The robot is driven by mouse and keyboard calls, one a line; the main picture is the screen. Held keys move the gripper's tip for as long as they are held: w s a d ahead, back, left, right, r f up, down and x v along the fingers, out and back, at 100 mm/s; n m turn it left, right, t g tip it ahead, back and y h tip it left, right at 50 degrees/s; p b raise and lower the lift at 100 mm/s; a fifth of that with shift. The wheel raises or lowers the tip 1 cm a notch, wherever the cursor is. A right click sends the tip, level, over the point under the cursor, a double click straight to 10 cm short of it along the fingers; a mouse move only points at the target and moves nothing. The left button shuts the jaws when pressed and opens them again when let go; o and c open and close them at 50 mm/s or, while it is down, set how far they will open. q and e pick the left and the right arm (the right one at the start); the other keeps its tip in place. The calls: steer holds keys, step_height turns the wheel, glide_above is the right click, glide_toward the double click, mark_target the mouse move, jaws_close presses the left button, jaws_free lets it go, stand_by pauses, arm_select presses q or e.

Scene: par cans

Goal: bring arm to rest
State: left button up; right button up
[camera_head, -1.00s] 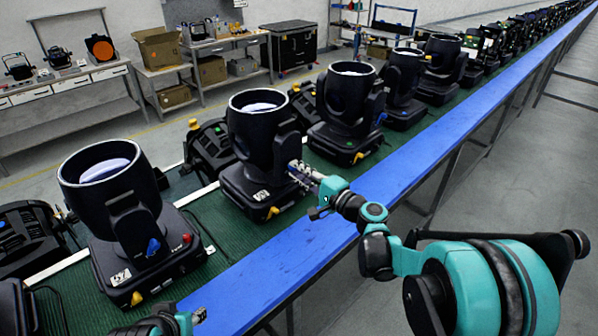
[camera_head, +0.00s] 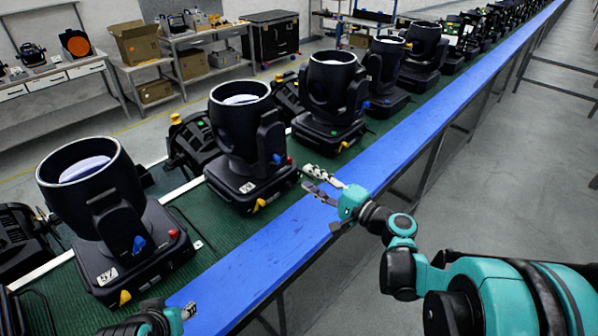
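My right gripper (camera_head: 318,180) is over the blue edge strip (camera_head: 270,240) of the conveyor, its fingers apart and nothing between them. It is just right of the second par can (camera_head: 240,140), a black stage light with a white-rimmed round opening, and looks clear of it. A nearer par can (camera_head: 108,215) stands at the left on the green belt. My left gripper (camera_head: 188,311) shows only in part at the bottom edge, low over the blue strip. Its fingertips are small in view, and their opening cannot be made out.
More par cans (camera_head: 332,100) stand in a row along the green belt (camera_head: 182,212) into the distance. Workbenches with cardboard boxes (camera_head: 136,42) and a black cabinet (camera_head: 270,38) stand behind.

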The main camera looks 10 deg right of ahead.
steer(key=shift+s+d, duration=0.3)
steer(key=shift+s, duration=0.2)
arm_select(q)
steer(key=shift+f+b, duration=0.3)
steer(key=shift+f, duration=0.3)
arm_select(e)
steer(key=s+a+f+n+g+h, duration=0.3)
steer(key=s+a+f+n+g, duration=0.35)
steer(key=s+f, duration=0.2)
arm_select(q)
steer(key=shift+f+b, duration=0.2)
steer(key=shift+b, duration=0.3)
steer(key=shift+f, duration=0.25)
arm_select(e)
steer(key=s+d+f+n+h, duration=0.2)
steer(key=s+d+h, duration=0.1)
steer(key=s, duration=0.3)
steer(key=s+d+f+n+g+h, duration=0.1)
steer(key=s+d+f+n+h, duration=0.1)
steer(key=s, duration=0.4)
steer(key=shift+s+d+f+n+h, duration=0.3)
steer(key=shift+d+n+h, duration=0.25)
steer(key=shift+n+h, duration=0.4)
